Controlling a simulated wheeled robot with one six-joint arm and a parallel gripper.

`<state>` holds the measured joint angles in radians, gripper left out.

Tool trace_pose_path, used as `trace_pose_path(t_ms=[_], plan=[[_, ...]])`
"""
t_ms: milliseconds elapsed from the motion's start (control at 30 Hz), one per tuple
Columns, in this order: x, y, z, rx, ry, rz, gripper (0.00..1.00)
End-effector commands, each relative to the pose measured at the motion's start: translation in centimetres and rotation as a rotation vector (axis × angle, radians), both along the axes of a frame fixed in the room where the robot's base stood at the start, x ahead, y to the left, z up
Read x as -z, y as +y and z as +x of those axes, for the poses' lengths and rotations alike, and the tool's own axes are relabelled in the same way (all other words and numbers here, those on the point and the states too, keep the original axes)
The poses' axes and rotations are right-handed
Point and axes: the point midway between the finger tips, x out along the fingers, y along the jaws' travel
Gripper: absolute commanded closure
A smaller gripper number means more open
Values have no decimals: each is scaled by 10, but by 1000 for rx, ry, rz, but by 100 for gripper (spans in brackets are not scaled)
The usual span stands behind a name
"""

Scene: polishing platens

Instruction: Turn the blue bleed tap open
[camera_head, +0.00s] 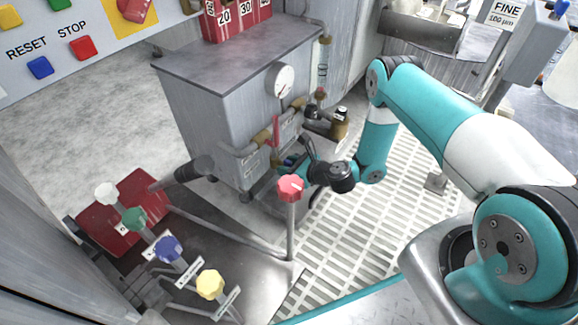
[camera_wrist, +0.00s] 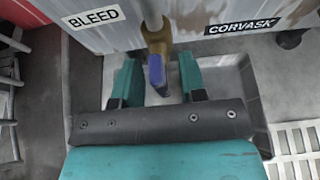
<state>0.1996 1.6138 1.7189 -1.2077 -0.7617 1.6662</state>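The blue bleed tap handle (camera_wrist: 156,77) hangs below a brass valve body (camera_wrist: 157,37) in the wrist view, next to a white BLEED label (camera_wrist: 95,18). My gripper (camera_wrist: 160,66) is open, with one teal finger on each side of the blue handle. Gaps show between the handle and both fingers, so it is not gripped. In the head view my gripper (camera_head: 288,162) is low at the side of the grey cabinet (camera_head: 205,115). There the tap is mostly hidden by pipes and my gripper.
A red knob on a post (camera_head: 290,188) stands in front of my gripper in the head view. A pressure gauge (camera_head: 281,80) and pipes are above it. A shallow grey tray (camera_wrist: 90,95) lies under the tap. Slatted flooring (camera_head: 350,230) is clear to the right.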

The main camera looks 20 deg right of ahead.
Motion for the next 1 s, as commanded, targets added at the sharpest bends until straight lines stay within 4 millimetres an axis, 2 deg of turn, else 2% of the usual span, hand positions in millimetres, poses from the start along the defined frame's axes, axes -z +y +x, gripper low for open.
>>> trace_pose_path(t_ms=[167,267,700,1000], plan=[[-5,-5,-6,2,3,2,62],[-14,-14,-19,5,6,4,62],[-57,-74,-101,9,5,3,62],[-67,-92,-129,2,2,1,62]])
